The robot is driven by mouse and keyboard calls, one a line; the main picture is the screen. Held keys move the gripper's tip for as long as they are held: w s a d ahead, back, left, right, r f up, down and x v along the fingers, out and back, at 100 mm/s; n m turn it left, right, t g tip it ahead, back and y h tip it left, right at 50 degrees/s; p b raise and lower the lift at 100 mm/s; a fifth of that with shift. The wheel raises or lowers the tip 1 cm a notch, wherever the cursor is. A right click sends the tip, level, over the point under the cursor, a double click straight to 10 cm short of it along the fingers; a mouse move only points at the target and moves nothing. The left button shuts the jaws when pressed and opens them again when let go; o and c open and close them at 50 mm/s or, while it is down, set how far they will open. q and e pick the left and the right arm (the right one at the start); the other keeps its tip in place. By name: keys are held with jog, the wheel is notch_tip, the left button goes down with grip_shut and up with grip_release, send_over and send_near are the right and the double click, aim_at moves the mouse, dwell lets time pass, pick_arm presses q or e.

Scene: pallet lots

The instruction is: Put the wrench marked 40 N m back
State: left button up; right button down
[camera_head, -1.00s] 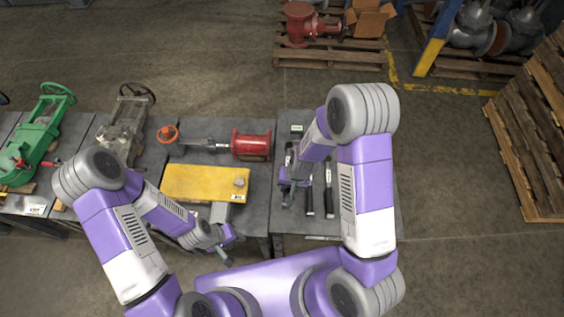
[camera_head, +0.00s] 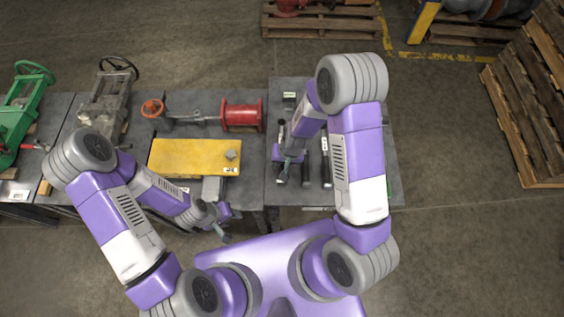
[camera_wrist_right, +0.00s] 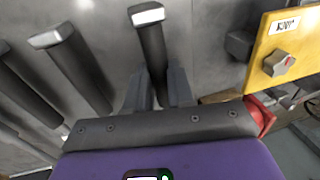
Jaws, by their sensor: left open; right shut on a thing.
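Several dark-handled wrenches lie side by side on the grey right-hand table (camera_head: 385,178). My right gripper (camera_head: 289,160) is over the leftmost one in the head view. In the right wrist view this gripper (camera_wrist_right: 158,88) is shut on a dark wrench handle (camera_wrist_right: 152,45) with a pale end. Two other wrench handles (camera_wrist_right: 78,68) (camera_wrist_right: 25,85) lie beside it, apart from the fingers. No wrench marking is legible, so I cannot tell which is 40 N m. My left gripper (camera_head: 222,232) is open and empty in front of the yellow plate's table.
A yellow plate (camera_head: 180,157) with a grey knob is left of the wrenches. Behind it lie a red flanged cylinder (camera_head: 242,115) and an orange handwheel (camera_head: 152,108). A small label block (camera_head: 289,97) stands at the back of the wrench table. Pallets stand beyond on the floor.

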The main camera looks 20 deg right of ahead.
jog(key=shift+f+b, duration=0.4)
jog(key=shift+f, duration=0.1)
dwell(0.4)
jog(key=c, duration=0.9)
grip_release()
jog(key=p+v, duration=0.2)
jog(key=v, duration=0.5)
jog(key=shift+r, duration=0.25)
